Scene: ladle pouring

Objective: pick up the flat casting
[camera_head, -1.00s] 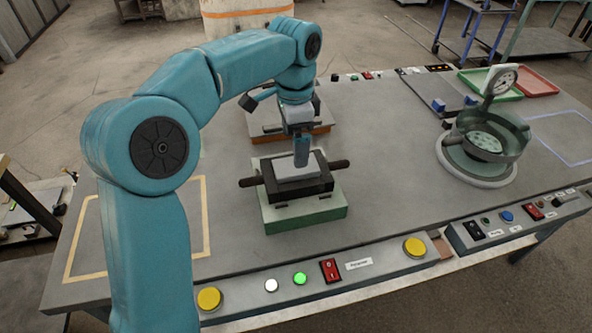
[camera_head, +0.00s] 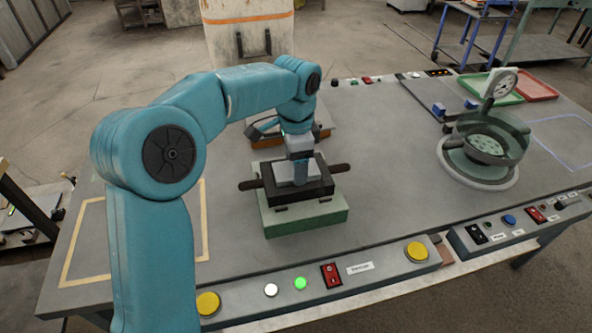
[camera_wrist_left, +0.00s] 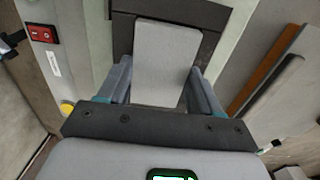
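The flat casting (camera_head: 285,174) is a light grey plate lying in a black mould frame (camera_head: 322,187) with two dark side handles. The frame rests on a green block (camera_head: 310,218). My left gripper (camera_head: 299,172) points down at the casting. In the left wrist view its two fingers stand on either side of the casting (camera_wrist_left: 166,58), open around it. Whether they touch its edges I cannot tell. My right gripper is not in view.
Behind the mould is another one on an orange base (camera_head: 270,142). At the right stands a round green pan with a dial gauge (camera_head: 487,138). A panel with buttons (camera_head: 380,264) runs along the front edge. The table middle is clear.

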